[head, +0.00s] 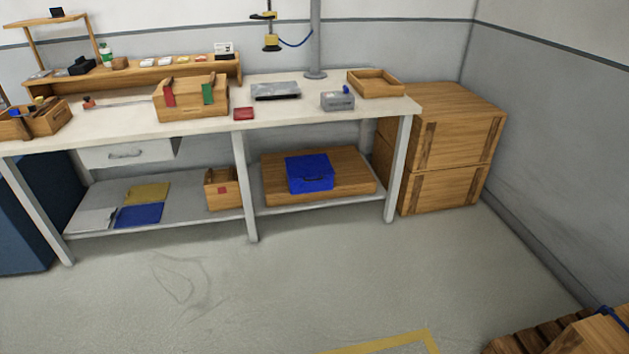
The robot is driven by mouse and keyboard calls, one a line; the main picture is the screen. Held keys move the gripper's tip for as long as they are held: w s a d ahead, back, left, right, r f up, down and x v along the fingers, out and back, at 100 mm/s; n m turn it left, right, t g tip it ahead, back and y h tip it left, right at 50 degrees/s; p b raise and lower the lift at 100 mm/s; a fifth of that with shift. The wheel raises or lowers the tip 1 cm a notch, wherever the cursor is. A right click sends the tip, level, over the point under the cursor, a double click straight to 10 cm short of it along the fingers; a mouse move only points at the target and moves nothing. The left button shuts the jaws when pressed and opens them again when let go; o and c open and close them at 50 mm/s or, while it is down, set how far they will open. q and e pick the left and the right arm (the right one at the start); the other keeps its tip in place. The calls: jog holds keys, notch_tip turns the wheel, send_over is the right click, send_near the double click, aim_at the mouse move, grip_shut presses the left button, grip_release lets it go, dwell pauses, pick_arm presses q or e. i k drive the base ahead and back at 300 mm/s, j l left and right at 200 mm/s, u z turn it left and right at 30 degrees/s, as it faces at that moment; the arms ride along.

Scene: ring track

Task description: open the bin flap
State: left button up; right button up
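I see no bin flap that I can make out in the head view. A dark blue box-shaped body (22,225) stands on the floor at the left edge, partly cut off by the frame and partly behind the workbench leg. I cannot tell whether it is a bin or a cabinet. Neither of my grippers is in view.
A long workbench (330,119) with wooden boxes and small items on top stands along the wall. Its lower shelf holds a blue case (309,174). Wooden crates (448,145) stand at its right. A pallet (535,338) is at bottom right. The floor in front is clear.

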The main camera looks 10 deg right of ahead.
aim_at(317, 164)
jog(key=i+l+u, duration=0.1)
jog(key=i, duration=0.4)
jog(key=i+l, duration=0.15)
jog(key=i, duration=0.35)
jog(key=j+u, duration=0.05)
